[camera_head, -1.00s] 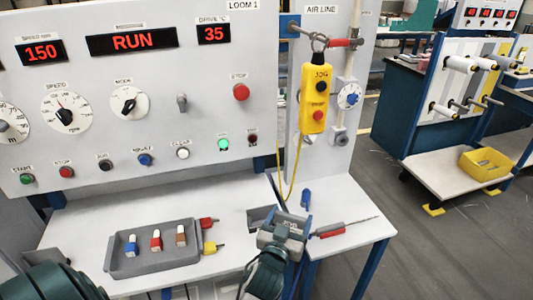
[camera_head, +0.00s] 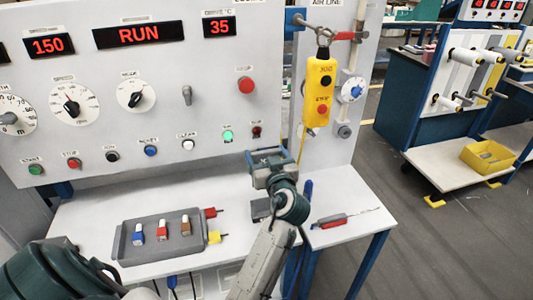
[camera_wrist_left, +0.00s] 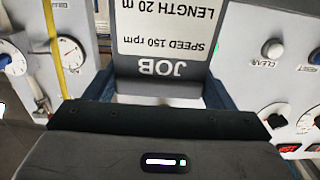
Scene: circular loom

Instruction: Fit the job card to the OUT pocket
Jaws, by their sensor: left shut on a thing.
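My left gripper (camera_head: 268,160) is raised in front of the panel's lower right part, above the table. It is shut on the job card (camera_wrist_left: 165,35), a grey card with a white printed label and the word JOB, upside down in the left wrist view. The card is hard to make out in the head view. I cannot read any OUT label, so I cannot tell whether this is the OUT pocket. My right gripper is not in view.
A grey tray (camera_head: 128,254) with several small coloured items lies on the table at left, with red and yellow connectors beside it. A red-handled tool (camera_head: 331,220) lies at right. A yellow pendant (camera_head: 318,90) hangs close to the right of the gripper.

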